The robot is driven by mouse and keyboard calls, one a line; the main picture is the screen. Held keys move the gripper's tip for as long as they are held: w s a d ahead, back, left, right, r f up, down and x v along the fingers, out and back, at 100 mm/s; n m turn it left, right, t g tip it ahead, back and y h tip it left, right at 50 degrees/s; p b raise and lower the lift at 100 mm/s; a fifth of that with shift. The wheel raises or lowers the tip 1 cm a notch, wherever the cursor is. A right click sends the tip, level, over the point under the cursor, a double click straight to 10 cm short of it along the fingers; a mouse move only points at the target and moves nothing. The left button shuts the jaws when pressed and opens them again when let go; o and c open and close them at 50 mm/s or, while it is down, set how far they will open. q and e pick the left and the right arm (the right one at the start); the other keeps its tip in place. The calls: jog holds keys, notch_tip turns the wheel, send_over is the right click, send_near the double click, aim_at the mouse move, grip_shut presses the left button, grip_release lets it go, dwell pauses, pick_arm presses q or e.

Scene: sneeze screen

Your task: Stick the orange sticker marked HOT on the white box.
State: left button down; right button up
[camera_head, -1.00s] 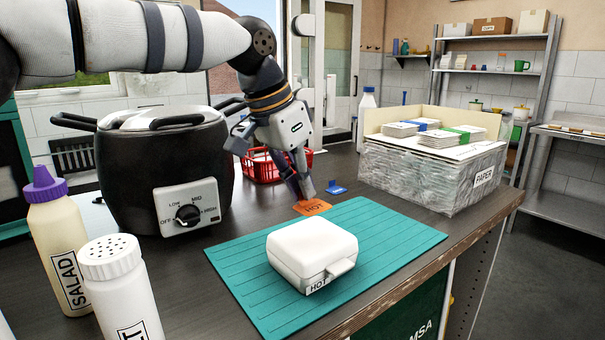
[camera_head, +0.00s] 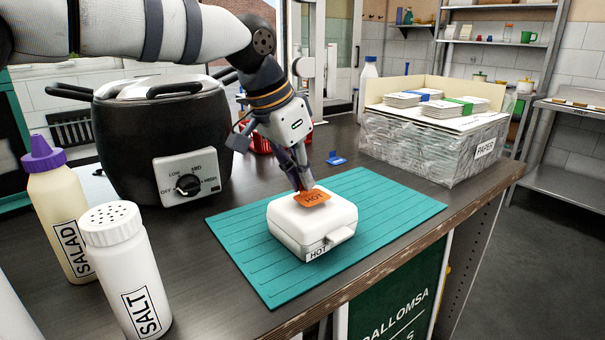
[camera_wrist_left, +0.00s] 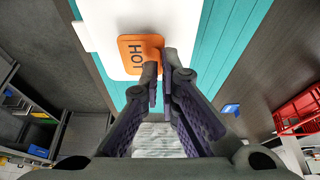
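The orange sticker marked HOT (camera_head: 314,198) is at the tips of my left gripper (camera_head: 303,186), over the top of the white box (camera_head: 290,226). The gripper's fingers are close together on one edge of the sticker. In the left wrist view the sticker (camera_wrist_left: 135,58) sticks out from the fingertips (camera_wrist_left: 164,68), with the white box (camera_wrist_left: 182,18) behind it. I cannot tell whether the sticker touches the lid. The box is closed, lies on the teal mat (camera_head: 385,205) and has a HOT label on its front. My right gripper is out of view.
A black cooker (camera_head: 150,140) stands left of the mat. A salad bottle (camera_head: 55,215) and a salt shaker (camera_head: 125,275) stand at the front left. A paper box (camera_head: 425,155) is at the back right. A small blue item (camera_head: 336,159) and a red basket (camera_head: 262,142) lie behind the mat.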

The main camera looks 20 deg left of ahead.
pick_arm(q)
jog(key=shift+f, duration=0.6)
jog(key=c, duration=1.7)
grip_release()
jog(key=shift+r, duration=0.1)
jog(key=v, duration=1.2)
